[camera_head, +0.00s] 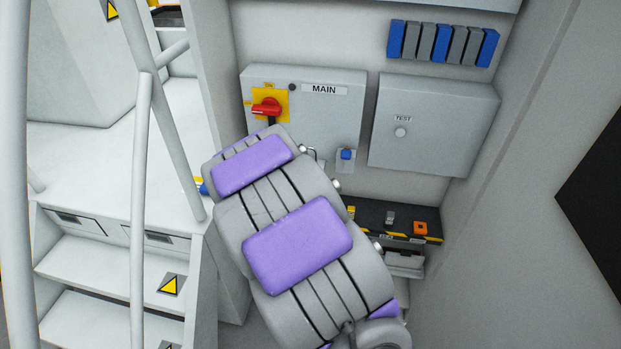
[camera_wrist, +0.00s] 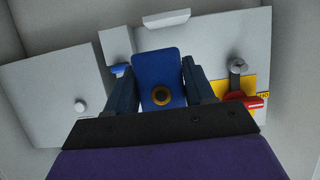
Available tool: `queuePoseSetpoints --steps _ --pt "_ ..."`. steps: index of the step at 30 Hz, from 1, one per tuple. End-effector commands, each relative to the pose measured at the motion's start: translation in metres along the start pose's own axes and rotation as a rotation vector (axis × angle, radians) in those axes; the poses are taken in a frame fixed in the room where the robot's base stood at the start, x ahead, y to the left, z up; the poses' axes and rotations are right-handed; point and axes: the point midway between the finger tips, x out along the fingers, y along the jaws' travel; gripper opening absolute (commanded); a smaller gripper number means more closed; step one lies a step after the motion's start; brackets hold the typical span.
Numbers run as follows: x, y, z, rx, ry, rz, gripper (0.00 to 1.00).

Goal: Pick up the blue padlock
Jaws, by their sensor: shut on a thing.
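A blue padlock (camera_wrist: 158,68) with a dark, orange-ringed round spot on its face sits between the two dark fingers of my gripper (camera_wrist: 160,88) in the wrist view. The fingers are shut on its sides. Its shackle is not clearly visible. In the head view my grey and purple arm hides the held padlock and the fingertips. The gripper is in front of the grey MAIN box (camera_head: 330,120).
The MAIN box carries a red rotary handle (camera_head: 266,107) on a yellow plate. A small blue item (camera_head: 347,154) sits on a bracket by its lower right corner. The TEST box (camera_head: 430,125) is to the right. A black shelf (camera_head: 375,216) is below. White stairs (camera_head: 100,265) and railings stand left.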

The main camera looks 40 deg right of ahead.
Motion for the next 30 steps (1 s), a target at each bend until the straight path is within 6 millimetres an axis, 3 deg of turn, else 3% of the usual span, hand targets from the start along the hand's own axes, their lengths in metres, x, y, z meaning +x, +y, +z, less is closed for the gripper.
queuePoseSetpoints --steps 21,26,30 --pt "-0.031 0.007 0.01 0.002 0.006 0.007 0.19" --pt "-0.026 -0.001 0.002 -0.002 0.008 0.007 0.19" --pt "-0.014 -0.02 -0.007 -0.009 0.012 0.007 0.19"
